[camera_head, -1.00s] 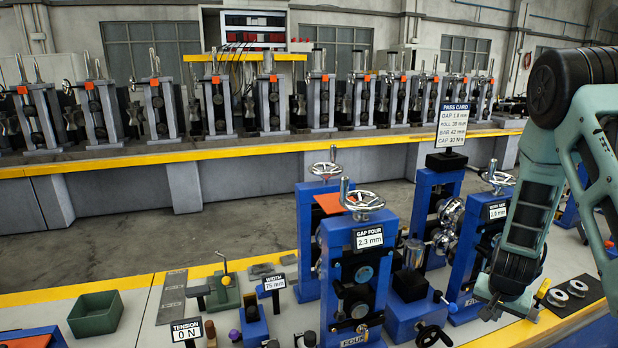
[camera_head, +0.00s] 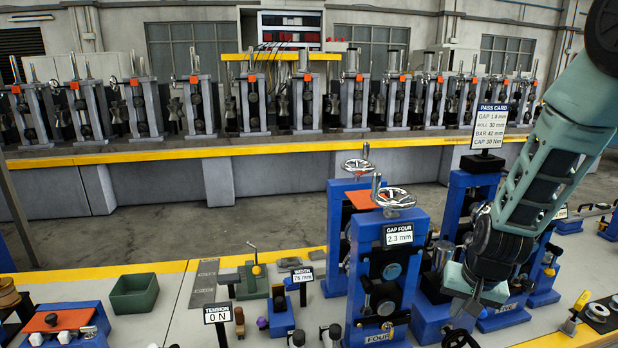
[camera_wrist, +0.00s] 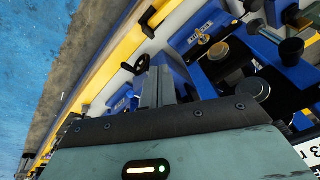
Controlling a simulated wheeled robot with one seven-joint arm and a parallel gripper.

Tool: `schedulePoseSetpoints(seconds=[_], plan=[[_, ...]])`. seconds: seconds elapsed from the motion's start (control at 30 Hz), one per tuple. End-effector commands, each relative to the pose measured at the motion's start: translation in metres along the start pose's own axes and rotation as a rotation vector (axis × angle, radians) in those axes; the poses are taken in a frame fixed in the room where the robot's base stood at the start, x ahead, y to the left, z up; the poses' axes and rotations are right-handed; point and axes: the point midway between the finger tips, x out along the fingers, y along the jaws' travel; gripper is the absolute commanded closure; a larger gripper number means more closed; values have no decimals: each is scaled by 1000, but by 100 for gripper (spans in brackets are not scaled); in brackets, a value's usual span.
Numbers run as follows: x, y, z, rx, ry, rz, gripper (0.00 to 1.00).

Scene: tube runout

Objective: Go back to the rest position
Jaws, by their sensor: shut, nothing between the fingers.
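My gripper (camera_head: 466,304) hangs at the lower right in the head view, at the end of my green and black arm. It is in front of the blue stand to the right of the stand marked GAP FOUR (camera_head: 396,262). In the wrist view my gripper's fingers (camera_wrist: 160,82) are together and hold nothing. They point over blue machine parts and a yellow edge. I cannot tell from the head view how close they are to the stand.
A PASS CARD sign (camera_head: 490,118) stands behind my arm. Handwheels (camera_head: 394,198) top the blue stands. A green tray (camera_head: 134,294), a TENSION sign (camera_head: 217,314) and a WIDTH sign (camera_head: 302,275) are to the left. A bare floor aisle separates a long back row of grey stands.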

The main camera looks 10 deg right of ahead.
Motion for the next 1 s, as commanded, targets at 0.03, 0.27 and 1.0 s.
schedulePoseSetpoints(seconds=[0.03,0.27,1.0], plan=[[-14,-29,17,-83,-20,-34,100],[-88,-118,136,-541,-153,-129,100],[-167,-108,283,-1147,-254,-74,100]])
